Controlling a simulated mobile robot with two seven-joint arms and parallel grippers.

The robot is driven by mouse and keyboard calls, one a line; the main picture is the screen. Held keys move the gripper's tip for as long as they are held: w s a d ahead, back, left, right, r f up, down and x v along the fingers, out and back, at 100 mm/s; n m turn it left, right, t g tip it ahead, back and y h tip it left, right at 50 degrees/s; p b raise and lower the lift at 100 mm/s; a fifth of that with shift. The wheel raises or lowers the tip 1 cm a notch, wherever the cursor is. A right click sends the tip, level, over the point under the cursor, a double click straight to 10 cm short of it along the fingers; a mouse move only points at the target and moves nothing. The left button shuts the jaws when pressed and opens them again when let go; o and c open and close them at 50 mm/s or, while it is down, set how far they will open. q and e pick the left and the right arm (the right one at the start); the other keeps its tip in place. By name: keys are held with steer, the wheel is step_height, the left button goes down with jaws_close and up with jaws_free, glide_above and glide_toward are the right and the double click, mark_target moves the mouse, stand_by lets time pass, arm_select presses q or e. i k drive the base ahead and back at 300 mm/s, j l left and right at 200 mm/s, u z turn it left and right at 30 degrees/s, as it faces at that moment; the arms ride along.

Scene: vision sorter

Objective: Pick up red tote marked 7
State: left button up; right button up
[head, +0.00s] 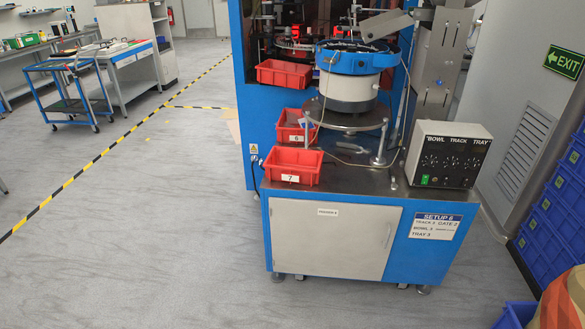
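The red tote marked 7 (293,166) sits upright on the near left corner of the metal top of the blue machine cabinet. Its white label with the 7 faces me, and its inside looks empty from here. A second red tote marked 6 (296,126) is just behind it, with something pale inside. A third red tote (284,74) is farther back, and I see no number on it. Neither of my grippers is in view, and nothing touches the tote marked 7.
Right of the totes stand a blue and white bowl feeder (352,75) and a control box (447,154). Blue crates (552,225) are stacked along the right wall. A blue cart (68,93) is at the back left. The grey floor (140,240) at left is clear.

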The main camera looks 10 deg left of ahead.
mark_target(294, 166)
steer(key=i+j, duration=0.35)
steer(key=i, duration=0.15)
steer(key=i+j, duration=0.3)
steer(key=i, duration=0.25)
